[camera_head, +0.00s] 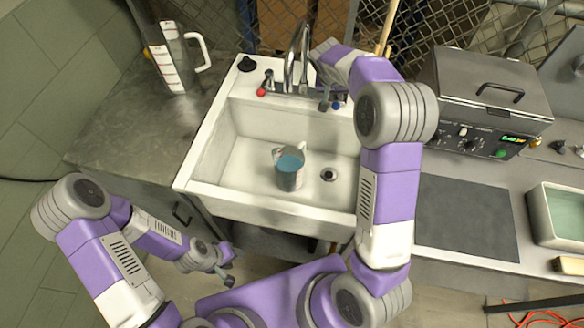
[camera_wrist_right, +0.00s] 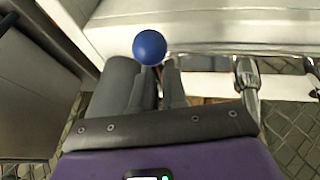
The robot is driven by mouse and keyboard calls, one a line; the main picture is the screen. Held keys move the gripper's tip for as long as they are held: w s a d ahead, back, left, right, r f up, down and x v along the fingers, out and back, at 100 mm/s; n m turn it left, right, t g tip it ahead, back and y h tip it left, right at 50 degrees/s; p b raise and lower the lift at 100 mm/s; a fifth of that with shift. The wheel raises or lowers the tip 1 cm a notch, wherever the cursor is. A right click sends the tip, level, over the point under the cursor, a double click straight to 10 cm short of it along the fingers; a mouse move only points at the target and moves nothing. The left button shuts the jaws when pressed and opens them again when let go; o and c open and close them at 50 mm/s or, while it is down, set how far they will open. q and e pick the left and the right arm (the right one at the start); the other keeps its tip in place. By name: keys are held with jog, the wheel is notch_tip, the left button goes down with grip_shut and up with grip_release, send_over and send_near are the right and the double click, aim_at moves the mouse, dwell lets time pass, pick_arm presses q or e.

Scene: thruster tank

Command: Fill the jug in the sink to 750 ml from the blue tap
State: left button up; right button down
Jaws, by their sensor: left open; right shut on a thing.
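The jug (camera_head: 289,170) stands upright in the white sink (camera_head: 236,150), left of the drain, with bluish liquid in it. I cannot read its level. The chrome tap spout (camera_head: 290,60) rises at the back of the sink above the jug; I cannot tell whether water runs. The blue tap knob (camera_head: 336,105) is at the right of the tap, and the red knob (camera_head: 261,92) at the left. My right gripper (camera_head: 329,98) is shut at the blue tap; the right wrist view shows the blue knob (camera_wrist_right: 149,47) at its fingertips (camera_wrist_right: 158,75). My left gripper (camera_head: 226,276) is open and empty, low in front of the sink.
A second marked jug (camera_head: 170,62) stands on the left counter (camera_head: 135,125). A metal heated bath (camera_head: 488,85) with a green display is at the right. A dark mat (camera_head: 465,215) and a tray of liquid (camera_head: 562,212) lie right of the sink. A mesh fence is behind.

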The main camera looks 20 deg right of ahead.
jog(key=shift+d+r, duration=0.15)
jog(key=shift+d, duration=0.1)
jog(key=c, duration=1.1)
grip_release()
jog(key=shift+a, duration=0.1)
jog(key=w+d+r+p+v, duration=0.1)
jog(key=p+v, duration=0.5)
jog(key=v, duration=0.6)
jog(key=shift+d+r, duration=0.35)
jog(key=shift+r, duration=0.05)
